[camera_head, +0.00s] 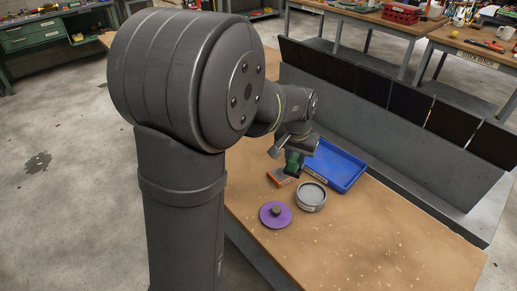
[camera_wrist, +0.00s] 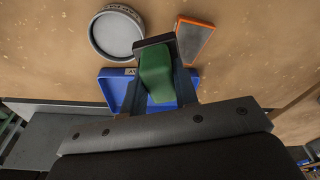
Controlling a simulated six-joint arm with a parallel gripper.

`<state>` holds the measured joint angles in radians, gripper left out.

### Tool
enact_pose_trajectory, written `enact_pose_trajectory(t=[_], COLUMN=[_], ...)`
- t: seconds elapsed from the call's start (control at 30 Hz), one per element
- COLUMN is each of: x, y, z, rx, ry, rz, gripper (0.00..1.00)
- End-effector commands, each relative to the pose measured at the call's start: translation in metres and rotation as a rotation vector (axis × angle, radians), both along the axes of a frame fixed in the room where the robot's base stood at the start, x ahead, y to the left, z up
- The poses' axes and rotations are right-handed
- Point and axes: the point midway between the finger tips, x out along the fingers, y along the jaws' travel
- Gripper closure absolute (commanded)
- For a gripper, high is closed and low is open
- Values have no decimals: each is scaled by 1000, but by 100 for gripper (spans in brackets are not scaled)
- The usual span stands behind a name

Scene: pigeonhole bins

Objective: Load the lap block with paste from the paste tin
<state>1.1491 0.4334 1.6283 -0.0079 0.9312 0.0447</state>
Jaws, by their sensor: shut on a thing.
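My gripper (camera_head: 291,168) is shut on a green block (camera_wrist: 158,77), which I take to be the lap block. The block has a dark strip across its far end in the wrist view. The block also shows green in the head view (camera_head: 293,160). The paste tin (camera_head: 311,196) is a round grey tin, open, with smooth grey contents. It stands on the bench just right of and nearer than my gripper in the head view. In the wrist view the tin (camera_wrist: 117,34) is up and left of the block. I cannot tell the block's height above the bench.
A blue tray (camera_head: 352,166) lies behind the tin; it shows partly behind my gripper in the wrist view (camera_wrist: 113,90). A purple disc with a dark knob (camera_head: 270,220) lies left of the tin. An orange-edged grey slab (camera_wrist: 195,40) lies beside the block. Dark-fronted bins (camera_head: 410,104) line the back. The right foreground is clear.

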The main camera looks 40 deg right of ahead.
Motion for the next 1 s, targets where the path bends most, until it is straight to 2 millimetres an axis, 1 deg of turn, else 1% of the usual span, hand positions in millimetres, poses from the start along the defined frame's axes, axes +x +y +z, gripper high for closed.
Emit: enact_pose_trajectory(t=[0.03, 0.1, 0.2, 0.3, 0.47, 0.8, 1.0], x=[-18, -35, -53, -63, -68, -67, -67], y=[-6, -11, -16, -18, -19, -19, -19], z=[2, 2, 3, 3, -3, -36, -47], rx=[-2, -2, -2, -2, 0, 0, -2], ry=[-1, -1, -1, 0, -1, 0, -1], rz=[-30, -57, -84, -99, -105, -104, -104], gripper=[91, 91, 91, 91, 91, 91, 91])
